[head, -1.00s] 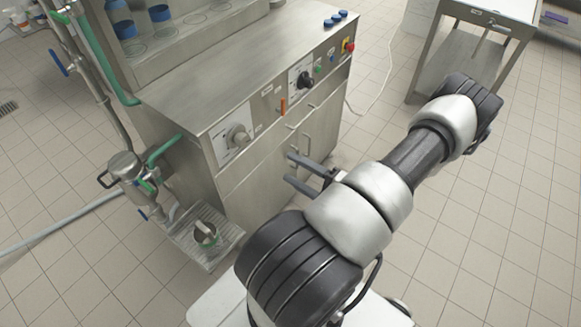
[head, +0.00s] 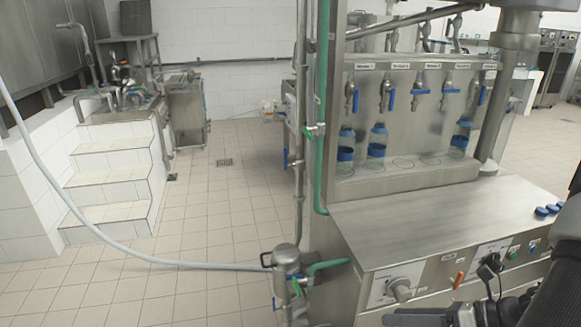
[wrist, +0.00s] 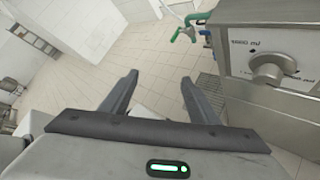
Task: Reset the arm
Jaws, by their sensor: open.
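My gripper (wrist: 160,88) is open and empty in the wrist view, its two dark fingers apart over the tiled floor. In the head view, part of my gripper (head: 440,318) shows at the bottom right edge, in front of the machine's control panel. Most of my arm is cut off by the right edge. The steel filling machine (head: 430,225) stands just beyond my gripper. In the wrist view its panel with a round knob (wrist: 272,70) is to the right of the fingers, apart from them.
The tiled floor (head: 215,205) at left is clear.

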